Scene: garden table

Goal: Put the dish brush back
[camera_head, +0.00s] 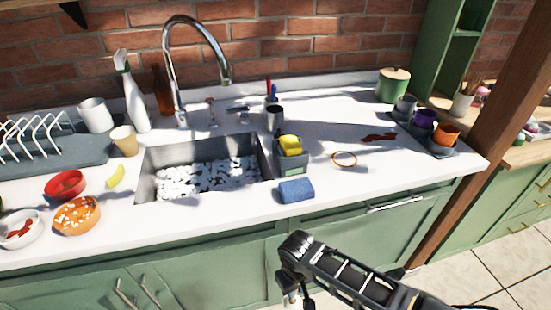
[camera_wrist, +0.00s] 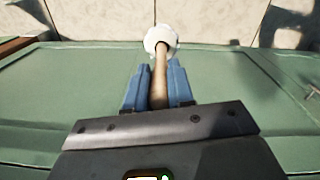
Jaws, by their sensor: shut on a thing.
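My gripper (camera_wrist: 158,88) is shut on the dish brush (camera_wrist: 159,70) in the wrist view. The brush has a pale wooden handle between the blue fingers and a round white head pointing away from me. In the head view my arm reaches in low from the bottom right, in front of the green cabinet and below the counter edge. There the gripper end is mostly cut off by the lower frame edge. A green caddy (camera_head: 291,163) with a yellow sponge (camera_head: 290,145) in it stands right of the sink. A grey cup (camera_head: 275,118) stands behind it.
The sink (camera_head: 150,185) holds white foam. A blue sponge (camera_head: 296,190) lies at the counter's front edge. A tray of cups (camera_head: 436,147) stands far right. The counter's right front is mostly clear.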

